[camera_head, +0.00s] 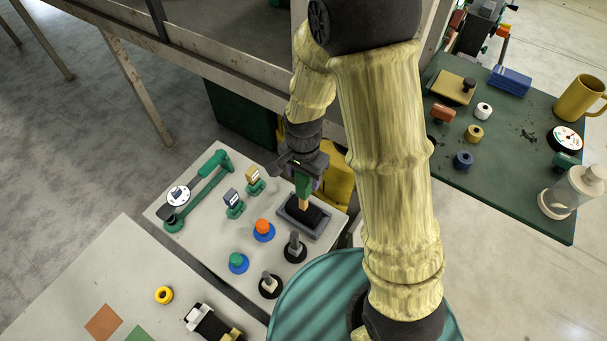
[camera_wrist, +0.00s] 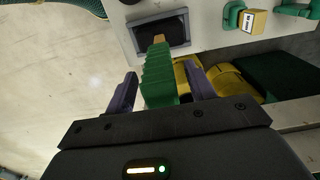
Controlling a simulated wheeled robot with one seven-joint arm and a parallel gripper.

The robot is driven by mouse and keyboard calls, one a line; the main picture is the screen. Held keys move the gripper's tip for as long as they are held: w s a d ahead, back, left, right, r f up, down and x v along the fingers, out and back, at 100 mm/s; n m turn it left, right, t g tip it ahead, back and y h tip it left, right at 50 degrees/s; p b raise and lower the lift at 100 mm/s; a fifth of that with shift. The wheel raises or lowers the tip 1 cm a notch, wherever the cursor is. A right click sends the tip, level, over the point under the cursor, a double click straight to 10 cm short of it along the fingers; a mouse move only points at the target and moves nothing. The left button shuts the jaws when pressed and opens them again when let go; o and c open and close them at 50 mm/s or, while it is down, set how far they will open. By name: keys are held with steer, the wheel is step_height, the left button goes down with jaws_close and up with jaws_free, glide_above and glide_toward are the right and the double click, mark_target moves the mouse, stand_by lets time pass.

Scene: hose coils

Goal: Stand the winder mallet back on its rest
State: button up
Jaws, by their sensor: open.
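The winder mallet stands upright, with a green ribbed handle (camera_head: 303,184) and a tan shaft (camera_head: 303,203). Its lower end meets the black inside of a grey-rimmed tray, the rest (camera_head: 323,229), on the pale bench. I cannot tell the mallet's head from the dark inside. My gripper (camera_head: 303,178) is above the rest with its fingers around the handle. In the wrist view the green handle (camera_wrist: 159,78) is between the two purple fingers of my open gripper (camera_wrist: 161,88), with small gaps beside it. The rest (camera_wrist: 184,14) shows beyond it.
Orange-topped (camera_head: 263,228) and green-topped (camera_head: 237,262) buttons and two grey levers (camera_head: 294,247) stand in front of the rest. A dark green table (camera_head: 500,175) with spools is at right.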

steer(key=shift+r+p, duration=3.2)
steer(key=shift+r, duration=0.75)
steer(key=shift+w+r, duration=0.1)
steer(key=shift+r, duration=0.5)
step_height(320, 180, up, 16)
steer(key=b, duration=0.3)
steer(key=shift+b, duration=0.35)
steer(key=s+d+f+n+t+b, duration=0.1)
steer(key=s+d+f+n+b, duration=0.1)
steer(key=d+f, duration=0.4)
steer(key=s+d+f+n+t+b, duration=0.1)
steer(key=s+d+f+n+b, duration=0.2)
steer(key=f, duration=0.7)
steer(key=s+d+n, duration=0.1)
steer(key=d+n, duration=0.1)
steer(key=d, duration=0.1)
steer(key=shift+s+f+n+t, duration=0.15)
steer(key=shift+f+n+t, duration=0.1)
steer(key=shift+n+t, duration=0.05)
